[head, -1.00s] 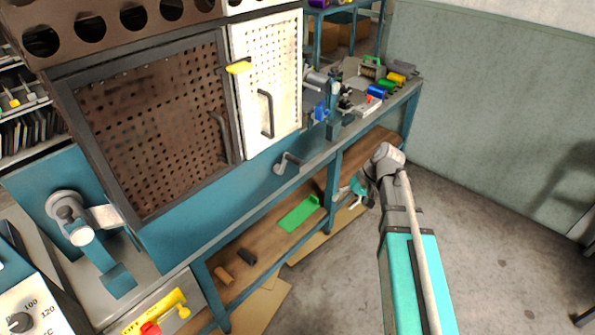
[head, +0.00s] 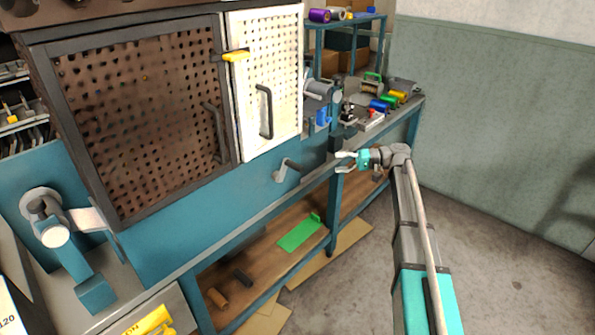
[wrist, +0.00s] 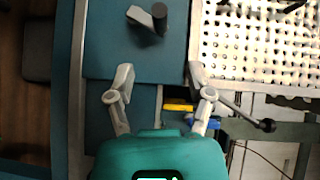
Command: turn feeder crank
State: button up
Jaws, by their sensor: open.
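A grey crank (head: 287,168) sticks out from the teal front panel below the white perforated door. In the wrist view what looks like the same crank (wrist: 148,20), a light arm with a dark grip, shows at the top, ahead of my fingers. My gripper (head: 342,162) is open and empty, right of the crank in the head view and apart from it. In the wrist view my gripper (wrist: 160,78) has its fingers spread, with nothing between them but the teal panel behind.
The white perforated door (head: 266,85) has a dark handle. A rod with a black knob (wrist: 267,125) shows beside my right finger in the wrist view. A wooden lower shelf (head: 262,240) holds a green piece (head: 299,234). Coloured rolls lie at the bench's far end. Floor at right is clear.

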aim_at(297, 167)
jog(key=shift+a, duration=0.1)
jog(key=a, duration=0.4)
jog(key=s+a, duration=0.1)
jog(key=a, duration=0.4)
jog(key=a+f+b, duration=0.1)
jog(key=a, duration=0.3)
jog(key=shift+s+a+f, duration=0.1)
jog(key=shift+s+a, duration=0.1)
jog(key=shift+s, duration=0.2)
grip_shut()
